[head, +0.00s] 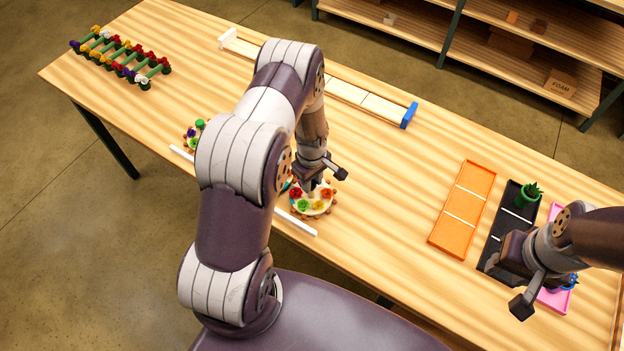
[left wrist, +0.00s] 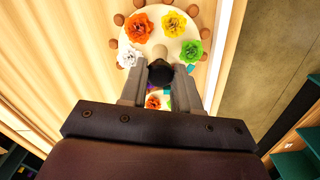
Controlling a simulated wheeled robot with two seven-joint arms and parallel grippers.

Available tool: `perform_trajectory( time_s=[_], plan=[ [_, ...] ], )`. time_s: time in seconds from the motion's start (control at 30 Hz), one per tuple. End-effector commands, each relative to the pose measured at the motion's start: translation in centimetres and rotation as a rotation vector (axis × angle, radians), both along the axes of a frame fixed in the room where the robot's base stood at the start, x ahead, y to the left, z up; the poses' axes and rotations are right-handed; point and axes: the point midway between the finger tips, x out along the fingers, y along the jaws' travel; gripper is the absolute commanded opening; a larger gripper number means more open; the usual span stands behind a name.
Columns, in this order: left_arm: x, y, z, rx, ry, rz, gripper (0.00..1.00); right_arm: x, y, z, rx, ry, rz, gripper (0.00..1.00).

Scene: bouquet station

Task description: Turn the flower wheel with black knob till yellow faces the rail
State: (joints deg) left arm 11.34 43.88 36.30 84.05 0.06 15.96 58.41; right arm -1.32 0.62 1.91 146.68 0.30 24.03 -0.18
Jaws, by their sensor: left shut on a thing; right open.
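The flower wheel is a pale round disc (head: 311,212) with brown pegs around its rim, near the table's front edge. In the left wrist view (left wrist: 151,44) it carries orange, yellow (left wrist: 174,24), green (left wrist: 191,51) and white flowers. The green flower lies nearest the white rail (head: 296,222); the yellow one is beside it, farther round. My left gripper (head: 322,177) is above the wheel, shut on the black knob (left wrist: 160,74). My right gripper (head: 515,279) is open and empty over the trays at the right.
Another wheel with a green knob (head: 199,124) stands left, partly behind my left arm. Orange (head: 462,209), black (head: 497,239) and pink (head: 556,300) trays lie right, with a potted plant (head: 528,196). A flower rack (head: 120,56) and a long track (head: 365,101) are farther back.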

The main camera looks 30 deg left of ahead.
Motion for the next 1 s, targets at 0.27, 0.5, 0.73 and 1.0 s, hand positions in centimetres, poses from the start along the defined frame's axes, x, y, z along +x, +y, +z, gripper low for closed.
perform_trajectory(
  time_s=[0.27, 0.5, 0.73, 1.0],
  plan=[
    [0.5, 0.2, 0.3, 0.004, -0.013, -0.045, 0.01, 0.0, 0.0, -0.3, 0.0, 0.0, 0.0, 0.43],
    [0.6, 0.2, 0.2, 0.004, -0.016, -0.193, 0.01, 0.0, 0.0, -1.3, 0.0, 0.0, 0.0, 0.43],
    [0.6, 0.2, 0.2, 0.006, -0.017, -0.409, 0.01, 0.0, 0.0, -2.4, 0.0, 0.0, 0.0, 0.43],
    [0.6, 0.2, 0.3, 0.007, -0.015, -0.659, 0.01, 0.0, 0.0, -3.4, 0.0, 0.0, 0.0, 0.43]
  ],
)
